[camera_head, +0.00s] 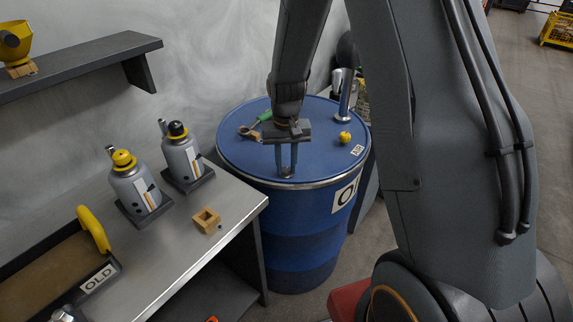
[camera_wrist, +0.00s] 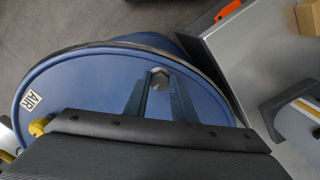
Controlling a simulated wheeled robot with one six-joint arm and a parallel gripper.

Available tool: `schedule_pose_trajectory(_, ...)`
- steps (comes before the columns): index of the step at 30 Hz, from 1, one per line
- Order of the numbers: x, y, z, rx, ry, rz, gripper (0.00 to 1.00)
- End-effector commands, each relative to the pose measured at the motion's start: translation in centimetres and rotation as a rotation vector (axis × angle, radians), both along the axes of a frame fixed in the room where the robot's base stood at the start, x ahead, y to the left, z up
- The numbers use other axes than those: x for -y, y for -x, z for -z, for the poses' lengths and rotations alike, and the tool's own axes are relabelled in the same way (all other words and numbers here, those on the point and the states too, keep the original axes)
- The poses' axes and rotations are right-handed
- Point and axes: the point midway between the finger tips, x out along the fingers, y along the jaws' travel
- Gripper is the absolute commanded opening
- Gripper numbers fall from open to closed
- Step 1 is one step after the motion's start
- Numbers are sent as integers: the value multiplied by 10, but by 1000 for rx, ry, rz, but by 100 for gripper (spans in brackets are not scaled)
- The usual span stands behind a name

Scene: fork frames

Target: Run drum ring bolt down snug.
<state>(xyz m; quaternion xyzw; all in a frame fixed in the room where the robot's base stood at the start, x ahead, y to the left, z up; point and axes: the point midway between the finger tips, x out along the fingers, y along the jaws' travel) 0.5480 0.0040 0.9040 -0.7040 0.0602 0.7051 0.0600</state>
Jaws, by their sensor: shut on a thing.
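A blue drum (camera_head: 290,226) stands right of the bench, with a silvery clamp ring (camera_head: 320,182) around its lid edge. The ring also shows in the wrist view (camera_wrist: 100,44). My gripper (camera_head: 287,172) points down at the near edge of the lid. In the wrist view its two fingers (camera_wrist: 160,84) close around a grey hex bolt head (camera_wrist: 160,78) by the ring. The bolt head is hidden in the head view. The bolt's shank is hidden in both views, so I cannot tell how tight it sits.
On the lid are a green-handled tool (camera_head: 265,117), a yellow knob (camera_head: 345,137) and a silver cylinder (camera_head: 344,98). The bench (camera_head: 185,240) at left holds two grey canisters (camera_head: 139,188) (camera_head: 184,158) and a wooden block (camera_head: 206,220). A shelf (camera_head: 85,62) hangs above.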

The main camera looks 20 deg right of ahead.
Motion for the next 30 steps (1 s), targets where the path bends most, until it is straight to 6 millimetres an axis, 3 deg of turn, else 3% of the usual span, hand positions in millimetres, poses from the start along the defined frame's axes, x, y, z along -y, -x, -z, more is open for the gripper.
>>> schedule_pose_trajectory(30,-3,-5,-3,7,-2,955,1)
